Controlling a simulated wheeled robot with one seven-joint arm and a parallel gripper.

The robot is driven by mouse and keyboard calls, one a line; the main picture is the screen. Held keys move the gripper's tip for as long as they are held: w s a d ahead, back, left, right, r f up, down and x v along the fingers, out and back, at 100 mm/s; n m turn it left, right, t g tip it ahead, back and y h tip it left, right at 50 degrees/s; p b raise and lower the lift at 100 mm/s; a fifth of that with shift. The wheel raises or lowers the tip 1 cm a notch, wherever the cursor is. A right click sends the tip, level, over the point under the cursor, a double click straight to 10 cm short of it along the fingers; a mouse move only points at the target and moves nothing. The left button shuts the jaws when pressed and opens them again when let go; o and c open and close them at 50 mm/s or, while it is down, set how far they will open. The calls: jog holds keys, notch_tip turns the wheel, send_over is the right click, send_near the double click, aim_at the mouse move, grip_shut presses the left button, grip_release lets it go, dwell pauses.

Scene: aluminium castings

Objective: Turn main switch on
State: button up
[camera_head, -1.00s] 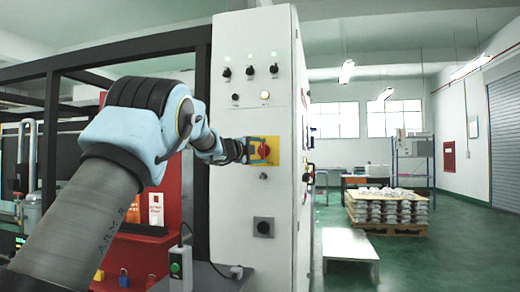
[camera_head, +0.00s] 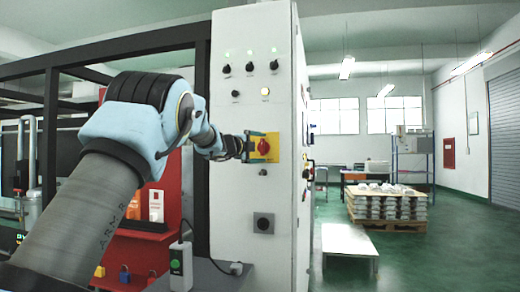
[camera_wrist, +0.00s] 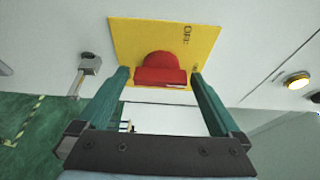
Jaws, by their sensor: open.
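The main switch is a red rotary knob (camera_head: 263,147) on a yellow plate (camera_head: 272,137) on the front of the grey-white cabinet. In the wrist view the red knob (camera_wrist: 160,70) sits in the middle of the yellow plate (camera_wrist: 208,40), which carries the print "OFF". My gripper (camera_head: 257,147) is at the plate in the head view. In the wrist view my gripper (camera_wrist: 160,76) is open, with one green finger on each side of the knob. Gaps show between the fingers and the knob.
The cabinet (camera_head: 228,190) has several small black knobs and lamps above the switch and a dark socket (camera_head: 264,223) below it. A lit round button (camera_wrist: 297,81) shows at the right in the wrist view. A pallet of castings (camera_head: 388,205) stands far right.

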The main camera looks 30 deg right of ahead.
jog(key=b+v, duration=0.4)
jog(key=v, duration=0.6)
jog(key=shift+s+a, duration=0.2)
jog(key=shift+a, duration=0.15)
